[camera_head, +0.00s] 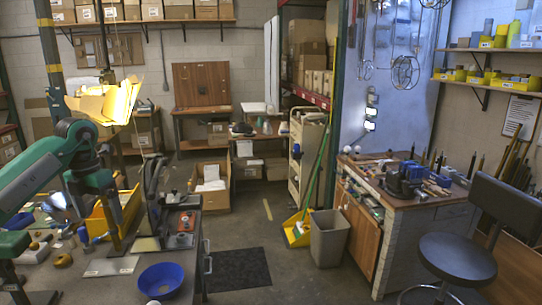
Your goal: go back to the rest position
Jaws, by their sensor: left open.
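My left arm comes in from the left, with green and dark links. My left gripper (131,243) points down over the workbench (220,238) and is open, with nothing seen held in it. Its outline is hard to separate from the yellow bin (128,203) behind it. A blue bowl (161,280) sits on the bench in front of it, apart from it. A flat pale plate (110,266) lies below the gripper, left of the bowl. Small yellow pieces (63,261) and other parts lie at the left. My right gripper is not in view.
A yellow lit shade-like thing (108,101) hangs above the arm. A dark tray (183,222) with small parts lies at the bench's right side. Beyond are a floor mat (238,269), a grey bin (329,238), a wooden workbench (399,205) and a stool (457,257).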

